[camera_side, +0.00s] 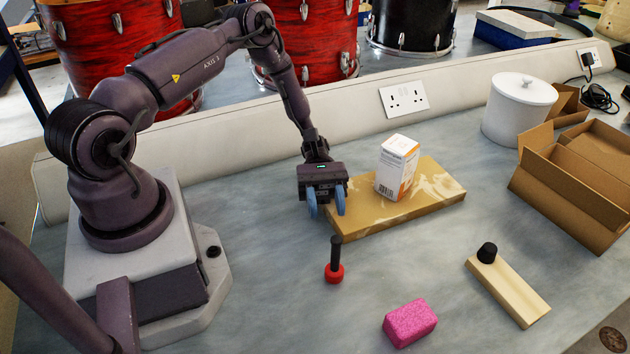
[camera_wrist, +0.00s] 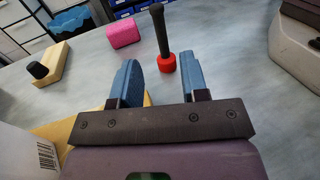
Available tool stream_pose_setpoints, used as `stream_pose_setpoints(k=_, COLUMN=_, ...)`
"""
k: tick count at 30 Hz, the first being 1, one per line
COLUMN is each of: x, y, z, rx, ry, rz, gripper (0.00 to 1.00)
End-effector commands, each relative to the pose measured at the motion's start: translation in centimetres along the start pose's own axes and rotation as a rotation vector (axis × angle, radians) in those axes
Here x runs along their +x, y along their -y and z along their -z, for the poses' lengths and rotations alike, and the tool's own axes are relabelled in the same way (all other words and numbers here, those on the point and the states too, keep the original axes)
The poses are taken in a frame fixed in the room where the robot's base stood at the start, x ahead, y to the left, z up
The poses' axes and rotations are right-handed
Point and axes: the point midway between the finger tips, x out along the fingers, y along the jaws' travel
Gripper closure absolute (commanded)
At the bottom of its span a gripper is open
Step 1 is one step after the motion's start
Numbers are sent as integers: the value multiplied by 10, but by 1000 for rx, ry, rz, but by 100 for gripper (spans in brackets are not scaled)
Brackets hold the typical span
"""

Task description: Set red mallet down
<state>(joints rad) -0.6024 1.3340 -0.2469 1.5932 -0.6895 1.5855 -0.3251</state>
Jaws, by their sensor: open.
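The red mallet (camera_side: 334,272) stands upright on the grey bench, its red head down and its black handle pointing up. It also shows in the wrist view (camera_wrist: 166,62), beyond the fingertips and nearer the right finger. My gripper (camera_side: 326,205) is open and empty, with its two blue fingers apart. In the side view it is behind the mallet, beside the left end of the wooden board, and clear of the handle. In the wrist view the gripper (camera_wrist: 160,80) has nothing between its fingers.
A white and orange box (camera_side: 396,168) stands on the wooden board (camera_side: 440,190). A pink block (camera_side: 410,323) lies front right. A pale wood block (camera_side: 510,290) with a black knob lies farther right. A cardboard box (camera_side: 570,185) and white pot (camera_side: 518,110) stand at the right. Bench around the mallet is clear.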

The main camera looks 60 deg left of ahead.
Motion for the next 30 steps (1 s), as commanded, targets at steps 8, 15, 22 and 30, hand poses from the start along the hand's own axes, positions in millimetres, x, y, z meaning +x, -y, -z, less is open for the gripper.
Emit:
stream_pose_setpoints(k=8, x=-3, y=-2, z=-17, rx=39, ry=-88, rz=51, gripper=59)
stream_pose_setpoints(k=15, x=-4, y=0, z=-88, rx=219, ry=-456, rz=259, gripper=59)
stream_pose_setpoints(k=22, x=1, y=16, z=-157, rx=443, ry=-817, rz=446, gripper=59)
stream_pose_setpoints(k=30, x=12, y=49, z=-228, rx=748, ry=-1213, rz=619, gripper=59)
